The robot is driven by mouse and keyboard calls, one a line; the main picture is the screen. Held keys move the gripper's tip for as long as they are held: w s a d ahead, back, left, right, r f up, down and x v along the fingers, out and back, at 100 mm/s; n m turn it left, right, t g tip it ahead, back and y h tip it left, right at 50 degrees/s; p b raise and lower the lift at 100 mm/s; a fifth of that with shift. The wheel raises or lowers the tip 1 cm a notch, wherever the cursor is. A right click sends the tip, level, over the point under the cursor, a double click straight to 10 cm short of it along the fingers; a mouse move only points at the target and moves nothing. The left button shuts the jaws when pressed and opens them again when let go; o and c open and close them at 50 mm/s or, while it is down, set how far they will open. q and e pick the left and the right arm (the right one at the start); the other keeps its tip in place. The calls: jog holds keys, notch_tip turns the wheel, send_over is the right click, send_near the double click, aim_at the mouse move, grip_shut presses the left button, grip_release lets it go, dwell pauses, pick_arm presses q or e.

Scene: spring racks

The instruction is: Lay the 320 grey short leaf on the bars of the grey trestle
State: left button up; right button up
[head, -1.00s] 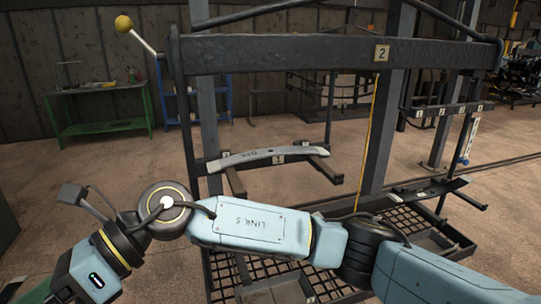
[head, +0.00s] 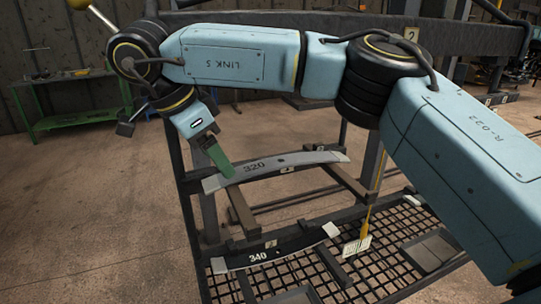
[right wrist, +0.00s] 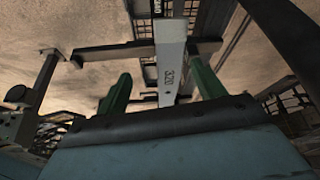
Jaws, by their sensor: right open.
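The 320 short leaf (head: 300,160), a slightly bowed grey strip, lies across two short bars of the dark rack in the head view. In the right wrist view the leaf (right wrist: 171,58) runs between the two green fingers of my right gripper (right wrist: 158,88). The fingers are apart, with a gap visible on each side of the leaf. In the head view my right gripper (head: 222,166) points down at the leaf's left end; whether it touches cannot be told. My left gripper is not in view. I cannot pick out a grey trestle.
A dark leaf marked 340 (head: 272,251) with pale ends lies on lower bars. The rack's top beam (head: 260,17) passes behind my arm. A green bench (head: 75,111) stands far left; the floor there is clear.

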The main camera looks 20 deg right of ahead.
send_near(281, 161)
jog(key=a+f, duration=0.1)
jog(key=f, duration=0.1)
jog(key=a+f, duration=0.1)
jog(key=shift+s+a+f, duration=0.1)
jog(key=shift+s+a, duration=0.2)
jog(key=shift+a, duration=0.05)
jog(key=d, duration=0.4)
jog(key=shift+w+p, duration=0.35)
jog(key=shift+p, duration=0.05)
jog(key=x, duration=0.4)
jog(key=shift+d+f, duration=0.1)
jog(key=shift+d, duration=0.05)
jog(key=shift+w+d+f, duration=0.1)
jog(key=shift+d+f, duration=0.05)
jog(key=shift+f, duration=0.35)
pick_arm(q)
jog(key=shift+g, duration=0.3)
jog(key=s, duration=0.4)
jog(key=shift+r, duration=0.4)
pick_arm(e)
jog(key=shift+r, duration=0.1)
grip_shut()
